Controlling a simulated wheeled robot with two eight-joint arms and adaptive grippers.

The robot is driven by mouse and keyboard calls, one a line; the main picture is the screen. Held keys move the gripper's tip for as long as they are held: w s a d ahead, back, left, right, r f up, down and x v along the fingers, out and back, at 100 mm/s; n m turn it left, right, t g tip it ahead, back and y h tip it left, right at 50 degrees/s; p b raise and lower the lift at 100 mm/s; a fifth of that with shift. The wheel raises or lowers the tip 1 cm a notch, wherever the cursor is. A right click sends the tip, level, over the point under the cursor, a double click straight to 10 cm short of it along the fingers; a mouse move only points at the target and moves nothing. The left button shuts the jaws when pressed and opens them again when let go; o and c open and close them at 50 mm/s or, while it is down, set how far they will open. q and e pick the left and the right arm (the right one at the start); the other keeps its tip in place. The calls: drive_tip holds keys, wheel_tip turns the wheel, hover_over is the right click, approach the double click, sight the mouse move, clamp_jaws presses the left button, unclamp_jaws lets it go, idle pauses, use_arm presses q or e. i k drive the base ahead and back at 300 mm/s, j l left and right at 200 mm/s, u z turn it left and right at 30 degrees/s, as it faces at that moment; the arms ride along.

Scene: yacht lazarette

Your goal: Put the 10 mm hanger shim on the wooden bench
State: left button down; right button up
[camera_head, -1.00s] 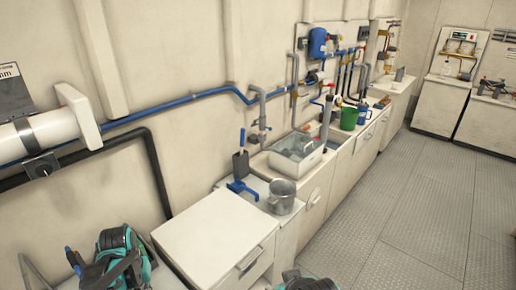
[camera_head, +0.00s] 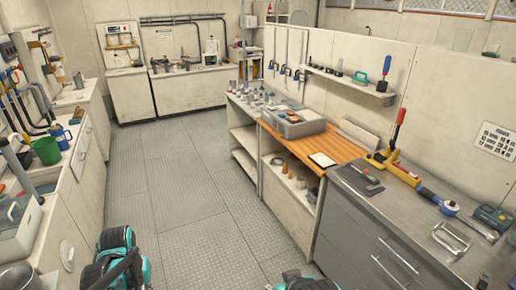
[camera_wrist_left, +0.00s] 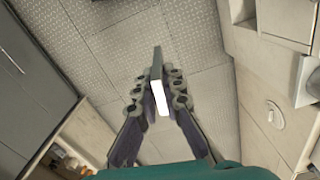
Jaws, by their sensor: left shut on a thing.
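The hanger shim (camera_wrist_left: 158,82) is a thin flat plate with a bright white edge in the left wrist view. My left gripper (camera_wrist_left: 158,92) is shut on it, with fingers on both sides, and holds it over the grey floor. The head view shows teal parts of my left arm at lower left, but I cannot make out the shim there. The wooden bench (camera_head: 335,149) has an orange-brown top at centre right, well away from my left arm. My right gripper is not visible; only a teal part of my right arm shows at the bottom edge.
The plated floor (camera_head: 190,190) between the counters is clear.

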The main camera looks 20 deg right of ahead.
sight(312, 148)
drive_tip(key=i+z, duration=0.2)
drive_tip(key=z, duration=0.25)
drive_tip(key=i+z, duration=0.2)
drive_tip(key=z, duration=0.25)
drive_tip(key=i+j+z, duration=0.15)
drive_tip(key=z, duration=0.35)
drive_tip(key=i+j+z, duration=0.2)
drive_tip(key=z, duration=0.25)
drive_tip(key=i+j+z, duration=0.1)
drive_tip(key=j+z, duration=0.15)
drive_tip(key=z, duration=0.2)
drive_tip(key=i+j+z, duration=0.3)
drive_tip(key=j, duration=0.55)
drive_tip(key=j+z, duration=0.25)
drive_tip(key=j, duration=0.6)
drive_tip(key=j+z, duration=0.3)
drive_tip(key=j, duration=0.65)
drive_tip(key=i, duration=0.05)
